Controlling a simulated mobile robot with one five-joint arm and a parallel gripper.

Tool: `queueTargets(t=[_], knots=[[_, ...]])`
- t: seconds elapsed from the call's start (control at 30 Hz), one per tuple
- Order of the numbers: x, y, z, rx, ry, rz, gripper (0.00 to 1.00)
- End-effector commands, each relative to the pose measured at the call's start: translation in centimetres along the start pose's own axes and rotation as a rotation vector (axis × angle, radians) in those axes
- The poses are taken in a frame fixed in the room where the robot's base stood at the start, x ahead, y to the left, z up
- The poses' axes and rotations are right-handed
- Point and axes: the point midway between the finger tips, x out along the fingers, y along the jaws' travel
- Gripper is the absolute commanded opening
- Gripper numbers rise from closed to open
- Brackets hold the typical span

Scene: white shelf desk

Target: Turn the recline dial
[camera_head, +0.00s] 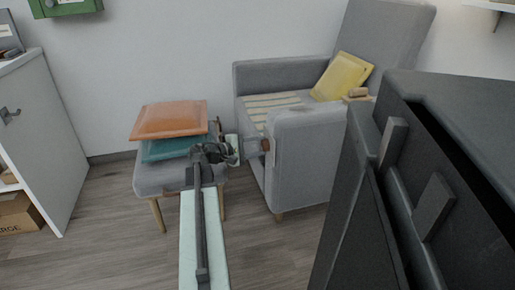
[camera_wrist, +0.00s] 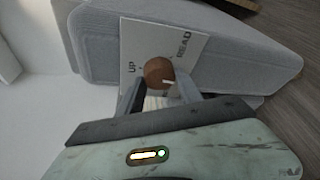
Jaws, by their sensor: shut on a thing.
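The recline dial (camera_wrist: 158,70) is a round brown wooden knob with a short white mark on it. It sits on a pale label plate (camera_wrist: 197,50) on the grey armchair's side; the plate reads "UP" and "READ". The white mark lies on the gripper side of the knob, pointing at neither visible word. My gripper (camera_wrist: 160,86) is shut on the dial, one finger on each side. Any lettering behind the fingers is hidden.
The grey armchair (camera_head: 305,160) holds a yellow cushion (camera_head: 341,77). A grey stool (camera_head: 155,185) with orange and teal cushions stands left, close to my arm. A large dark object (camera_head: 455,110) fills the right foreground. A white cabinet (camera_head: 45,130) stands far left; some floor is clear.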

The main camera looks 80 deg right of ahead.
Motion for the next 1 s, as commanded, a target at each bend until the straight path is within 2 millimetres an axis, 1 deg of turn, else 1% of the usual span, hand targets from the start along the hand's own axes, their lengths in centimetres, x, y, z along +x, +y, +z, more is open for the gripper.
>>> queueTargets(t=[0.3,0.77,0.8,0.87,1.0], knots=[[-0.19,-0.08,-0.05,0.103,0.008,0.038,0.02],[-0.25,-0.06,-0.02,0.118,0.008,0.041,0.02],[-0.25,-0.06,-0.02,0.118,0.008,0.041,0.48],[-0.24,-0.07,-0.02,0.118,0.008,0.041,0.64],[-0.2,-0.08,-0.03,0.118,0.008,0.041,0.64]])
